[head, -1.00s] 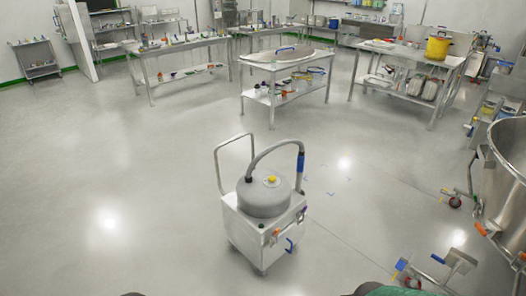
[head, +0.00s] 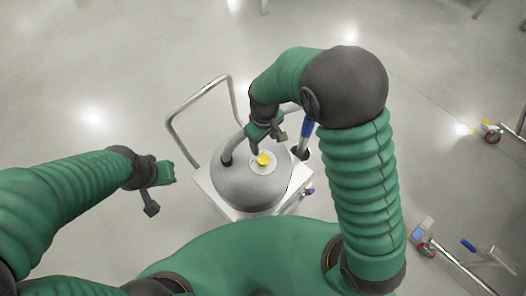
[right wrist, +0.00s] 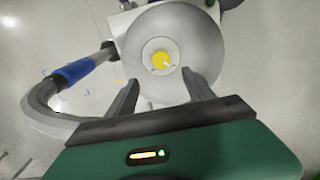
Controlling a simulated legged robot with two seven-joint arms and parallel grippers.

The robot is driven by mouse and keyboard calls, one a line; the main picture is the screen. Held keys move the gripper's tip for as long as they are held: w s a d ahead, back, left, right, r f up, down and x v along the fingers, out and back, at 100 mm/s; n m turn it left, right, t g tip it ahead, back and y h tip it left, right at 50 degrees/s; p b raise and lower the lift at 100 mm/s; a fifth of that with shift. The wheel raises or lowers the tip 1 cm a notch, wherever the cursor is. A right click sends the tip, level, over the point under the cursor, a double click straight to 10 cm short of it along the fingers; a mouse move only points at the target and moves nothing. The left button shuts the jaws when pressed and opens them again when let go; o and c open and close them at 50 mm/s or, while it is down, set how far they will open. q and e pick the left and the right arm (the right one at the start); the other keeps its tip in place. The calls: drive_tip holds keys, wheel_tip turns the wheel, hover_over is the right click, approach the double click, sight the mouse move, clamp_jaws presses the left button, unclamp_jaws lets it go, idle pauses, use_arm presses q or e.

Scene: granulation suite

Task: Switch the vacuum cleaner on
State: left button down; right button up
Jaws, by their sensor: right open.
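The vacuum cleaner is a grey domed drum (head: 240,185) on a white wheeled cart, with a yellow knob (head: 263,160) on a pale disc at the top of the dome. In the right wrist view the yellow knob (right wrist: 161,60) lies ahead of my fingers, with the dome (right wrist: 198,50) around it. My right gripper (head: 255,149) is open and empty, just above the dome beside the knob. The right wrist view shows its two fingers (right wrist: 160,82) well apart, the knob between their lines. My left gripper (head: 170,178) hangs left of the cart; its fingers are unclear.
A metal push handle (head: 172,125) rises at the cart's far left. The hose with its blue grip (head: 307,130) stands at the right, partly hidden by my right arm. The floor left is clear.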

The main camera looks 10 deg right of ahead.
approach(263, 159)
drive_tip(key=shift+s+d+f+b, duration=0.1)
drive_tip(key=shift+s+f+b, duration=0.2)
drive_tip(key=shift+s+f, duration=0.25)
drive_tip(key=f, duration=0.2)
drive_tip(key=w+f, duration=0.1)
drive_tip(key=f, duration=0.1)
drive_tip(key=f+b, duration=0.1)
drive_tip(key=f, duration=0.2)
drive_tip(key=shift+w+a+f, duration=0.1)
drive_tip(key=shift+w+a, duration=0.05)
drive_tip(key=shift+a, duration=0.05)
drive_tip(key=shift+d+f, duration=0.15)
drive_tip(key=shift+d, duration=0.05)
use_arm(q)
drive_tip(key=shift+s+a+f, duration=0.15)
drive_tip(key=shift+f, duration=0.8)
use_arm(e)
drive_tip(key=shift+a, duration=0.2)
drive_tip(key=c, duration=0.7)
clamp_jaws()
use_arm(q)
drive_tip(key=shift+a, duration=0.15)
use_arm(e)
drive_tip(key=shift+d, duration=0.1)
